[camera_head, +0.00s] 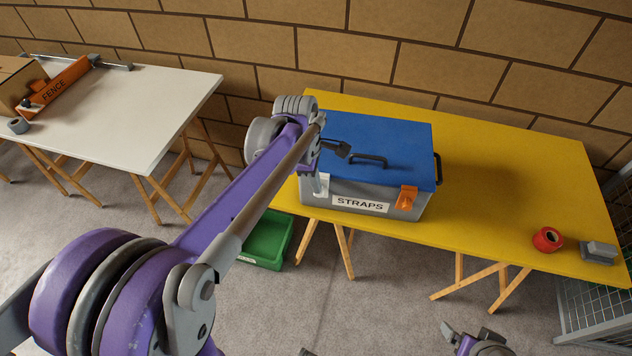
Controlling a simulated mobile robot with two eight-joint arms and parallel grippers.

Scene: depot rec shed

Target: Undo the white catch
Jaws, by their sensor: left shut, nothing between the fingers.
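A grey box (378,210) with a blue lid (400,140) and a "STRAPS" label stands on the yellow table. The lid is down. The white catch (321,187) is at the left end of the box's front, partly hidden by my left arm; I cannot tell if it is fastened. An orange catch (407,196) is on the right of the front. My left gripper (343,150) is shut and empty, over the lid's left part, above and behind the white catch and apart from it. My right gripper (470,338) shows only partly at the bottom edge, far from the box.
The yellow table (500,190) has free room right of the box. A red tape roll (547,239) and a grey block (599,252) lie at its right end. A green bin (267,240) is on the floor. A white table (135,95) stands left; wire mesh (598,315) stands right.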

